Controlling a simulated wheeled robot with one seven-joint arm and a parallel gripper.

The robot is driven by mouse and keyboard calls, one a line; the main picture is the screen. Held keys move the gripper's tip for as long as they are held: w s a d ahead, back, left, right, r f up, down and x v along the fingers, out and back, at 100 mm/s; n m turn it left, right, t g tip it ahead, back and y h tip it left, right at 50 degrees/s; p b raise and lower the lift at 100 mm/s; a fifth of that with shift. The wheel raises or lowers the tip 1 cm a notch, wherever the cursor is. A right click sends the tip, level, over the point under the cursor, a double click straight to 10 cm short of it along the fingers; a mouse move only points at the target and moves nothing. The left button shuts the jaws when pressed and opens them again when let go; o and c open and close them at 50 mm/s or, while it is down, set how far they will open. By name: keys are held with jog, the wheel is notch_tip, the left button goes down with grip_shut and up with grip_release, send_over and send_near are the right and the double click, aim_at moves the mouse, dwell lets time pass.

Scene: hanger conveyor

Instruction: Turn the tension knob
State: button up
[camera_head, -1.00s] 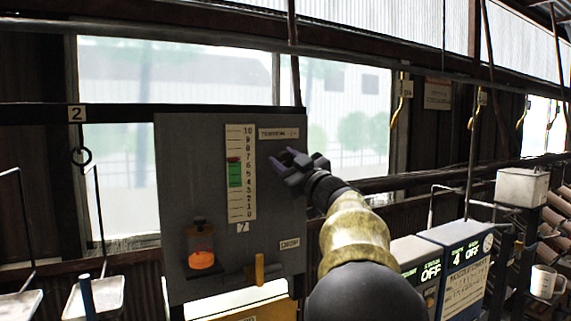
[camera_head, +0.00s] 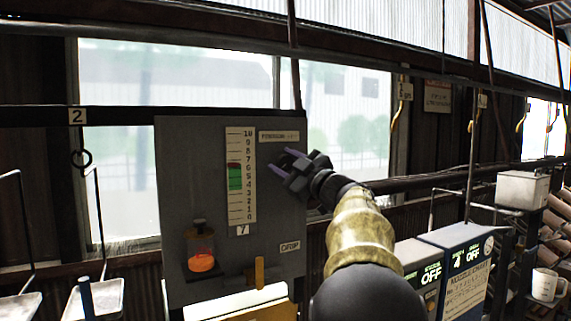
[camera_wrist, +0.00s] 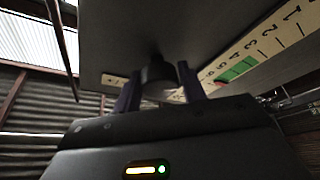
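The grey control panel (camera_head: 210,285) carries a scale numbered up to 10 (camera_head: 241,180), with a green band and a red marker near 7. A label plate (camera_head: 279,136), seemingly the tension label, sits at its upper right. The dark round tension knob (camera_wrist: 158,72) shows in the wrist view, standing out from the panel. My gripper (camera_head: 281,161) is in front of the panel below that label and hides the knob in the head view. In the wrist view its fingers (camera_wrist: 160,88) stand apart on either side of the knob; I cannot tell whether they touch it.
A "GRIP" label (camera_head: 290,246), a yellow lever (camera_head: 260,272) and an orange-filled jar (camera_head: 201,255) are lower on the panel. Blue and grey boxes (camera_head: 462,262) stand to the right. Trays (camera_head: 105,297) hang at the left.

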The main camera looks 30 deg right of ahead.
jog(key=shift+o, duration=1.3)
jog(key=shift+s+f, duration=0.1)
jog(key=shift+s+d+f+b, duration=0.15)
jog(key=shift+s+b, duration=0.1)
jog(key=shift+b, duration=0.05)
jog(key=b+v, duration=0.7)
jog(key=v, duration=0.9)
jog(key=shift+s, duration=0.25)
jog(key=shift+w, duration=0.1)
